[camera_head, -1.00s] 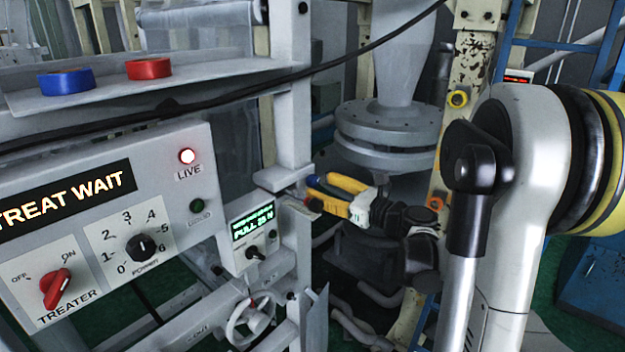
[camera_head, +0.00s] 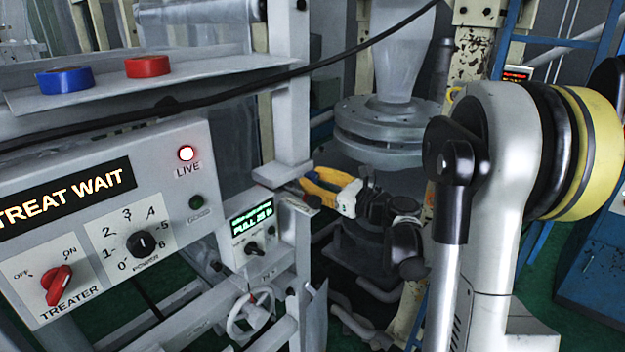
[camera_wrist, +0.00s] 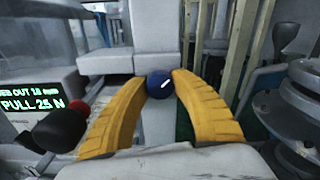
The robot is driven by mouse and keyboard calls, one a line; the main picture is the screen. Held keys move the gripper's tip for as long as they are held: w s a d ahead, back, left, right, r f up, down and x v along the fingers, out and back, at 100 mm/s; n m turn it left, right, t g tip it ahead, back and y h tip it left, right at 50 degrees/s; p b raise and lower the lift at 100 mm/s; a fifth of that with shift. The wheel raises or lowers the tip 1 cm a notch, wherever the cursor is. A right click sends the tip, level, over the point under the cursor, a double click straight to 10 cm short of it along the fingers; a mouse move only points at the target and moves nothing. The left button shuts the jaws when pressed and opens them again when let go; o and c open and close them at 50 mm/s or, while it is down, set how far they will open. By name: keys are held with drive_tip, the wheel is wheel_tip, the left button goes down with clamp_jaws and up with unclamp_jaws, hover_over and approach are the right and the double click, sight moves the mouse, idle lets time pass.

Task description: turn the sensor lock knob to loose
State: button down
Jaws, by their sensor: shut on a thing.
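A round dark blue knob (camera_wrist: 159,84) with a short white slanted mark sits between my fingertips in the wrist view. It is in front of a pale grey upright post (camera_wrist: 153,35). My gripper (camera_head: 306,187) has yellow ribbed fingers, and the fingertips touch the knob from both sides, shut on it. In the head view the fingers reach the bracket on the post from the right and hide the knob. I cannot read any loose or lock lettering.
A small display box (camera_head: 252,229) reads about PULL 25 N, beside the fingers. A treater panel (camera_head: 110,215) with red and black knobs and a lit LIVE lamp is at left. A black cable (camera_head: 250,80) crosses above. A handwheel (camera_head: 250,314) is below.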

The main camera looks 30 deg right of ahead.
drive_tip(key=shift+f+n, duration=0.1)
drive_tip(key=shift+n, duration=0.2)
drive_tip(key=n+b, duration=0.3)
drive_tip(key=shift+n, duration=0.4)
drive_tip(key=n+b, duration=0.2)
drive_tip(key=n, duration=0.2)
drive_tip(key=shift+n+b, duration=0.3)
drive_tip(key=n+b, duration=0.1)
drive_tip(key=n, duration=0.3)
drive_tip(key=shift+d+n+b, duration=0.1)
drive_tip(key=shift+n+b, duration=0.2)
drive_tip(key=shift+b, duration=0.05)
drive_tip(key=n+b, duration=0.1)
drive_tip(key=n, duration=0.3)
drive_tip(key=shift+r+y, duration=0.2)
drive_tip(key=shift+y, duration=0.1)
drive_tip(key=shift+n, duration=0.4)
drive_tip(key=shift+w, duration=0.1)
drive_tip(key=c, duration=1)
unclamp_jaws()
drive_tip(key=shift+c, duration=0.2)
